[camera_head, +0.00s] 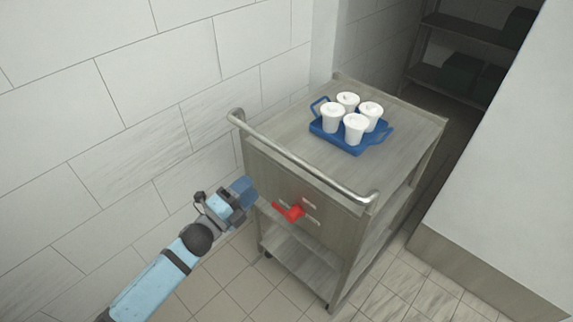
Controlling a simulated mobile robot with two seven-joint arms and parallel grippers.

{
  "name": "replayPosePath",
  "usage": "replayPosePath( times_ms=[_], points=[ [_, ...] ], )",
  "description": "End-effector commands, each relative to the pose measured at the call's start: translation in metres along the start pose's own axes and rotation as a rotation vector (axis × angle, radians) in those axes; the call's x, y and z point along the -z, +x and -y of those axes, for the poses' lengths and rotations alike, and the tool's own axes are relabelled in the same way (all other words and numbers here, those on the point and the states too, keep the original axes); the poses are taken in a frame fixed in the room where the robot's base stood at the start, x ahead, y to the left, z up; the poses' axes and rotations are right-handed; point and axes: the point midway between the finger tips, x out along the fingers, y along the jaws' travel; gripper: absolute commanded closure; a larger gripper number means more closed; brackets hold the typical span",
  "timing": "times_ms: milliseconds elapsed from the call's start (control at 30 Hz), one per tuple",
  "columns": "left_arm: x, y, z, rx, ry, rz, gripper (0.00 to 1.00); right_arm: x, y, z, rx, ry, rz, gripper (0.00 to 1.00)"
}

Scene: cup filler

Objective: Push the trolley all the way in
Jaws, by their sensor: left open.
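The trolley (408,128) is a grey metal cart with a top, a lower shelf and a drawer-like front panel. It stands partly in an opening between two walls, its handle side toward me. Its silver handle bar (300,163) runs along the near top edge. A red handle or latch (289,211) sits on the front panel. My left gripper (249,190) is open and empty, in front of the left part of the panel and below the handle bar. I cannot tell whether it touches the panel. My right gripper is not in view.
A blue tray (345,148) with several white lidded cups (355,128) stands on the trolley top. A tiled wall (120,90) is on the left and a plain wall (510,190) on the right. Dark shelving (455,75) stands at the back. Tiled floor (225,265) is clear in front.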

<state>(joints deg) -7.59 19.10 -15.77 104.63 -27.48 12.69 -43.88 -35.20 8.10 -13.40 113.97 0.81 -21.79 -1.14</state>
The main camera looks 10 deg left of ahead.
Motion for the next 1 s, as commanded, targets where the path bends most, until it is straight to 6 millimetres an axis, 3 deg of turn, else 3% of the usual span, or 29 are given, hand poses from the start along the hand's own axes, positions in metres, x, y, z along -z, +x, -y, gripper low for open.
replayPosePath(
  times_ms=[167,700,1000],
  points=[
    [-0.001,0.018,0.005,0.012,0.034,-0.013,0.53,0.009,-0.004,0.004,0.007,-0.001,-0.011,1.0],
    [0.001,0.122,0.005,0.01,0.026,-0.01,0.53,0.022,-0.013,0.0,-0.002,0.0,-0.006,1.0],
    [0.001,0.14,0.004,0.009,0.026,-0.01,0.53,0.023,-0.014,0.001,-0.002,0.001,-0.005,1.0]
  ],
)
